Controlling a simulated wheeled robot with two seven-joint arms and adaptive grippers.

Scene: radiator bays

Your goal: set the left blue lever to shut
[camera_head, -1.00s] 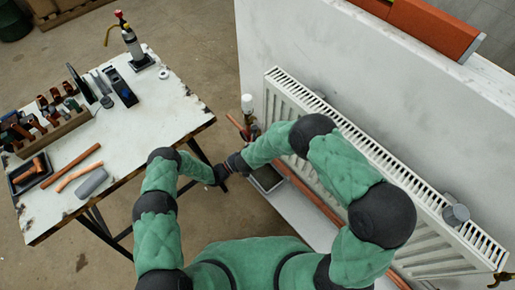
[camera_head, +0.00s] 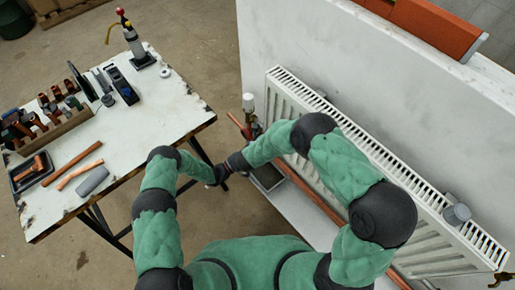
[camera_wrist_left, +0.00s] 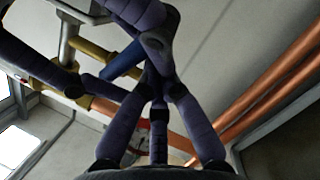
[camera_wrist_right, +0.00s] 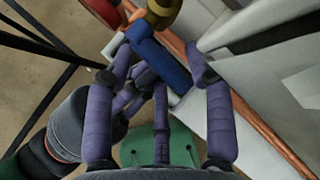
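The blue lever (camera_wrist_right: 160,55) shows in the right wrist view below a brass valve body (camera_wrist_right: 163,14). It runs roughly in line with the copper pipe there. My right gripper (camera_wrist_right: 160,62) has its fingers spread on both sides of the lever; I cannot tell if they touch it. The lever also shows in the left wrist view (camera_wrist_left: 124,62), partly behind dark fingers. My left gripper (camera_wrist_left: 158,82) has its fingers drawn together close to the lever, with nothing seen between them. In the head view both grippers are small and the lever is hidden.
The white radiator (camera_head: 380,170) stands along the wall on the right, with copper pipes (camera_head: 312,190) below it. A red part (camera_wrist_right: 103,12) sits beside the brass valve. The workbench (camera_head: 135,140) with tools stands on the left. Bare floor lies between bench and radiator.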

